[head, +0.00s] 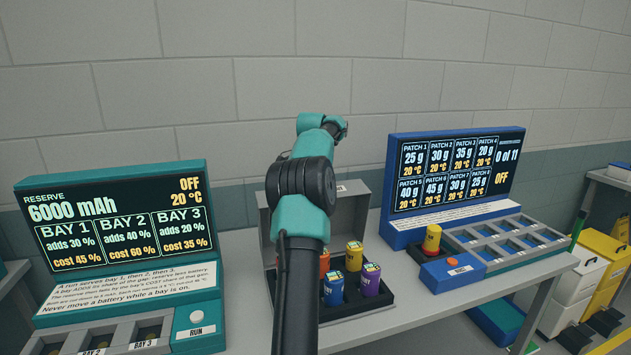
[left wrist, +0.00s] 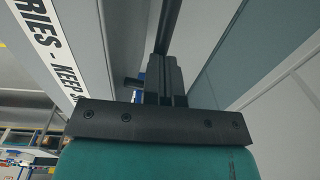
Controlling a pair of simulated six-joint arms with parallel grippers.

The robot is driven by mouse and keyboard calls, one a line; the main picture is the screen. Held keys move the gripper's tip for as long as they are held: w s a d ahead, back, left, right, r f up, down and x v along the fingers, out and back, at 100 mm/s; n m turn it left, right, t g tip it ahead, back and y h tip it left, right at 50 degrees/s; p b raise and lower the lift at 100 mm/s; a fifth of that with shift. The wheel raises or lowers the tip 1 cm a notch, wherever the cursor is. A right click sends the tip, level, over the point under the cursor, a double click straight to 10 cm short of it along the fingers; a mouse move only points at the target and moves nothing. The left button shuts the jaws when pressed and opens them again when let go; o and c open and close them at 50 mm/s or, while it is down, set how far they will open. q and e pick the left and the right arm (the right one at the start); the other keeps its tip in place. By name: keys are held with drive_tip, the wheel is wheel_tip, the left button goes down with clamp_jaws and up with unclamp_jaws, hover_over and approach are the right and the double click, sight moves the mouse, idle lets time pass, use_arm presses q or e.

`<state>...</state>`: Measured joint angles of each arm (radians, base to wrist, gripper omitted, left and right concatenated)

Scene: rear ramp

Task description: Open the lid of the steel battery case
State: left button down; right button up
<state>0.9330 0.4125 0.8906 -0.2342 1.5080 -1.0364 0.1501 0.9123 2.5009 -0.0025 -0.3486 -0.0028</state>
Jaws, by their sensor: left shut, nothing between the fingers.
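The steel battery case is a dark tray (head: 378,303) holding several coloured batteries, with its grey lid (head: 350,215) standing upright at the back. My arm crosses the case in the head view and covers its left-middle part. In the left wrist view my left gripper (left wrist: 166,75) is shut and empty. It is beside a grey panel (left wrist: 88,50) with a white label reading "RIES - KEEP", which looks like the lid. I cannot tell whether they touch. In the head view the fingers are hidden behind my wrist. My right gripper is not in view.
A teal bay console (head: 110,215) with a RUN button stands at left. A block wall rises behind.

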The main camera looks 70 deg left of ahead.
use_arm(q)
drive_tip(key=shift+r, duration=0.1)
drive_tip(key=shift+d+r, duration=0.2)
drive_tip(key=shift+r, duration=3.45)
